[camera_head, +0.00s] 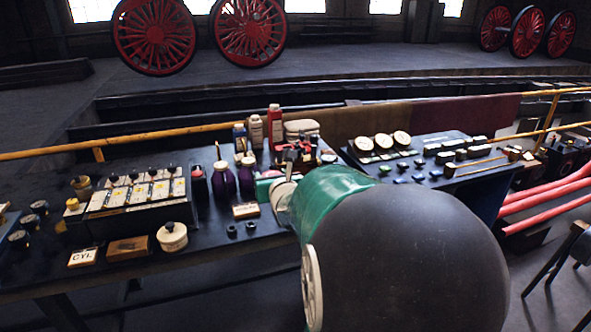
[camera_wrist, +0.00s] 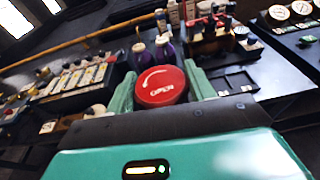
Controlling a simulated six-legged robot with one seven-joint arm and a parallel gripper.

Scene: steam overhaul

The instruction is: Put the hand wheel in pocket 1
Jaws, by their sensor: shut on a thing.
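The hand wheel (camera_wrist: 161,86) is a round red disc marked "OPEN" with a white curved arrow. In the wrist view it sits between the two green fingers of my gripper (camera_wrist: 163,88), which is shut on it. In the head view my own arm hides most of the gripper, and I cannot make out the wheel there.
Purple bottles (camera_head: 223,180) stand right of the tray. A red bottle (camera_head: 274,127) stands farther back. A second bench (camera_head: 480,190) with gauges is at the right.

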